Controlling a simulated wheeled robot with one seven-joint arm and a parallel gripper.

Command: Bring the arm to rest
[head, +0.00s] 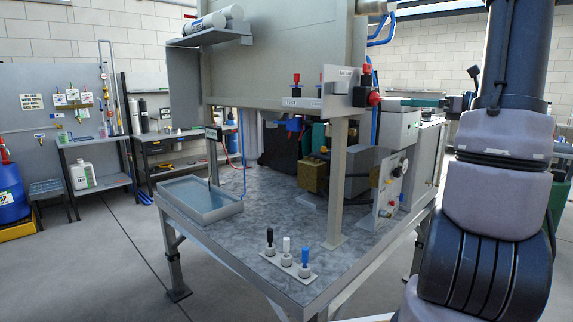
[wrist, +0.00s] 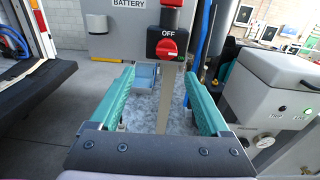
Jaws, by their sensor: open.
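My gripper (wrist: 158,74) is open in the wrist view, its two teal fingers apart with nothing between them. In the head view my gripper (head: 390,101) shows at the right, pointing left toward the bench's upright panel. My dark arm stands along the right edge of that view. A red rotary switch (wrist: 167,47) marked OFF lies just beyond the fingertips in the wrist view; I see no contact. A grey plate marked BATTERY (wrist: 128,14) is beside it. The red switch (head: 374,98) also shows in the head view.
A metal bench (head: 225,232) carries a shallow water tray (head: 187,212) and a small rack (head: 288,263) with black, white and blue-topped pieces. A grey box with a green light (wrist: 280,100) stands right of my gripper. Open floor (head: 110,270) lies at the left.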

